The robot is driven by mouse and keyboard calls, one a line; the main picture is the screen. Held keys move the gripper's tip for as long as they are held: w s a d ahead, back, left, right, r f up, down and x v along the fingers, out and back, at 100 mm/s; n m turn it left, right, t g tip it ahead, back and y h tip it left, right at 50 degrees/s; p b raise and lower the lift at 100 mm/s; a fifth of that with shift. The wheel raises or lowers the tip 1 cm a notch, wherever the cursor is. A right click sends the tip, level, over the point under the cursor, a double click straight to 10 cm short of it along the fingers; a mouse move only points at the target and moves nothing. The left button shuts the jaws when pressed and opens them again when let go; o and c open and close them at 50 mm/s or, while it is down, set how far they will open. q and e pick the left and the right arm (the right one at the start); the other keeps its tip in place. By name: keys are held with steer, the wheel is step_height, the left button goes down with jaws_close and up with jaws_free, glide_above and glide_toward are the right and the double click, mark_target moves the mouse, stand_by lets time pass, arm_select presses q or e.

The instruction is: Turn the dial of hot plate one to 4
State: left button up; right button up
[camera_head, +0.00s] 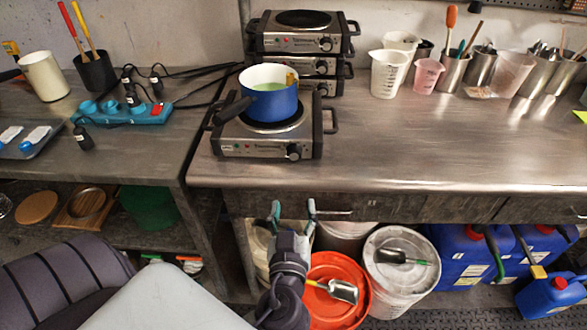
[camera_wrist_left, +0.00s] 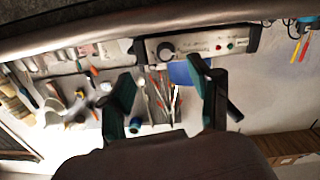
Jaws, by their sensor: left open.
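A single hot plate (camera_head: 262,144) stands near the front edge of the steel bench, its black dial (camera_head: 293,152) on the right of its front panel. A blue pot (camera_head: 270,97) with greenish contents sits on it. My left gripper (camera_head: 293,208) is open and empty, below the bench edge in front of the drawer, lower than the dial and apart from it. The left wrist view is upside down and shows the hot plate's panel (camera_wrist_left: 205,45) and dial (camera_wrist_left: 166,50) beyond the open fingers (camera_wrist_left: 165,98). The dial's numbers are too small to read. My right gripper is out of view.
More hot plates (camera_head: 303,40) are stacked behind. Cups and metal tool holders (camera_head: 453,71) stand at the back right. A blue power strip (camera_head: 122,114) lies on the left bench. An orange bucket (camera_head: 337,306) and white-lidded bucket (camera_head: 401,280) stand below. The bench right of the hot plate is clear.

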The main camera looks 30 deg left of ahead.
mark_target(294, 157)
arm_select(q)
steer(key=shift+n, duration=0.4)
steer(key=p+x, duration=0.1)
steer(key=x, duration=0.3)
steer(key=r+p+x, duration=0.1)
steer(key=p+x, duration=0.1)
steer(key=x, duration=0.2)
steer(key=r+p+x, duration=0.1)
steer(key=x, duration=0.3)
steer(key=shift+a+r, duration=0.25)
steer(key=shift+a, duration=0.3)
steer(key=shift+w+a+f+p, duration=0.1)
steer(key=shift+w+a+p, duration=0.15)
steer(key=shift+w+p, duration=0.15)
steer(key=c, duration=1.1)
steer(key=shift+y, duration=0.4)
steer(key=shift+c, duration=0.2)
